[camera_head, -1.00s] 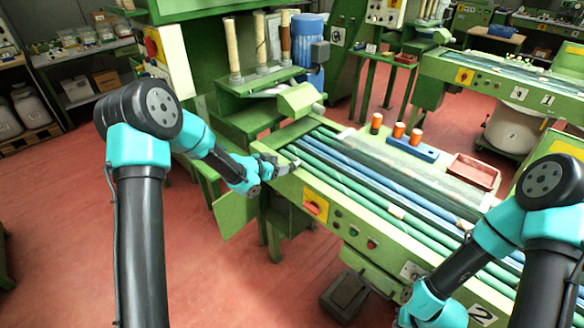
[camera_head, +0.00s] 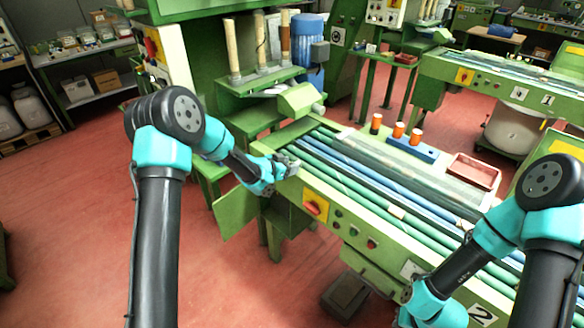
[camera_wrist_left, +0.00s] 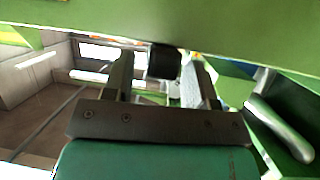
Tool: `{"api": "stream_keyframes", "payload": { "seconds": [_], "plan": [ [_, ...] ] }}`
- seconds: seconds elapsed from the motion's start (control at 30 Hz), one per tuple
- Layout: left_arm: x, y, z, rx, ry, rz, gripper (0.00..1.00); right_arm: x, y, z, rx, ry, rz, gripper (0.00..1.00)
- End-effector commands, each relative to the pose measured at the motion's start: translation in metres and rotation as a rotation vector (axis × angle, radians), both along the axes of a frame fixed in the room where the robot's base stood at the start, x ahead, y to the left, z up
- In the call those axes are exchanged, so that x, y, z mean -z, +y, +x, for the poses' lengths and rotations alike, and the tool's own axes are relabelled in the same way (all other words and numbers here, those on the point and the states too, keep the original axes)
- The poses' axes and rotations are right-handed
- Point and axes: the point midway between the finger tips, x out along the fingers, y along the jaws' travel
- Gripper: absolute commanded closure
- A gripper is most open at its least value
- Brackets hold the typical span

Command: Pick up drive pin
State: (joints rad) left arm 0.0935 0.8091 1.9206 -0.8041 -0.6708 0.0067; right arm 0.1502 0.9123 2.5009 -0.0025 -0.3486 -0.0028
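A short dark cylinder (camera_wrist_left: 164,62), which looks like the drive pin, shows in the left wrist view below a green edge. My left gripper (camera_wrist_left: 162,75) has its two fingers apart, one on each side of the cylinder, with gaps between. I cannot tell how deep the cylinder sits between them. In the head view my left gripper (camera_head: 290,165) is at the left end of the green conveyor machine (camera_head: 335,212), and the pin is too small or hidden there. My right gripper is out of view; only its arm shows at the lower right.
The conveyor carries long green and blue rollers (camera_head: 365,170). A blue block (camera_head: 412,146) with orange-topped spools and a red tray (camera_head: 473,171) lie on its far side. A green machine edge (camera_wrist_left: 150,20) is close above the left fingers. A metal lever (camera_wrist_left: 280,130) is right of them.

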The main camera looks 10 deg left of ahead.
Motion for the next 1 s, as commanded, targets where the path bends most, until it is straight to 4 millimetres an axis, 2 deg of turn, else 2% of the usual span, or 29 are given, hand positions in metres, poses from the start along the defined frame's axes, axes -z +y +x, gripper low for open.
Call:
{"api": "stream_keyframes", "payload": {
  "seconds": [0.07,0.5,0.77,1.0],
  "plan": [
    [0.0,0.0,0.0,0.0,0.0,0.0,0.56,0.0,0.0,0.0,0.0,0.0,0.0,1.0],
    [0.0,0.0,0.0,0.0,0.0,0.0,0.96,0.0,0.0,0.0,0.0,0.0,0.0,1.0],
    [-0.001,0.0,0.0,0.0,-0.001,-0.001,0.96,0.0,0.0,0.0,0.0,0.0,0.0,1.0],
    [-0.018,0.0,0.0,0.002,-0.002,0.001,0.96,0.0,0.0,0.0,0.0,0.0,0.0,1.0]
  ]
}}
